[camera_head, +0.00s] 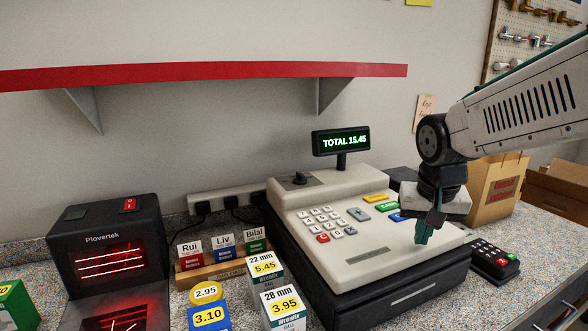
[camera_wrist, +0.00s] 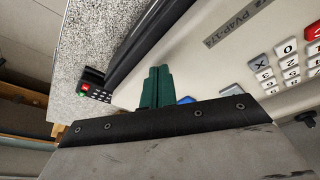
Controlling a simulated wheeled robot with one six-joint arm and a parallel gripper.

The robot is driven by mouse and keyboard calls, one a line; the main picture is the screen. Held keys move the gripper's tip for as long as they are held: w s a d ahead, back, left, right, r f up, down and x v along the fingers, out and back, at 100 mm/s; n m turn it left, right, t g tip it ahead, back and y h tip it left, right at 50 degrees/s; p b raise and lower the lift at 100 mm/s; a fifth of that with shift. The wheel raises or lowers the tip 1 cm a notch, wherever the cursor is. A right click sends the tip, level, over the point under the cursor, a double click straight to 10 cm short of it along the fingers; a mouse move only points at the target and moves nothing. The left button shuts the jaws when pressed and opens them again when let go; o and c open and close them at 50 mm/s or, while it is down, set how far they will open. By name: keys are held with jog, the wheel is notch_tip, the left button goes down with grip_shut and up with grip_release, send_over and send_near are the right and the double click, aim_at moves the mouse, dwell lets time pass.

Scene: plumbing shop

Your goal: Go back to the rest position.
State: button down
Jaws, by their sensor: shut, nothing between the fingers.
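My gripper (camera_head: 424,231) hangs above the right part of the cash register (camera_head: 340,262), its green fingers pointing down. The fingers are shut together with nothing between them. They also show in the wrist view (camera_wrist: 156,88), over the register's pale top. The register's display (camera_head: 341,141) reads TOTAL 15.45. Its keypad (camera_head: 325,222) lies to the left of my gripper. Whether the fingertips touch the register cannot be told.
A card terminal (camera_head: 493,260) stands right of the register. A Plovertek scanner (camera_head: 105,245) stands at the left. Several priced boxes, such as the 28 mm box (camera_head: 283,308), stand before the register. A red-edged shelf (camera_head: 200,72) runs above. A paper bag (camera_head: 497,190) stands behind my gripper.

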jog(key=s+d+n+g, duration=0.1)
jog(key=s+n, duration=0.1)
jog(key=s, duration=2.1)
jog(key=shift+n+y, duration=0.4)
jog(key=shift+r, duration=0.1)
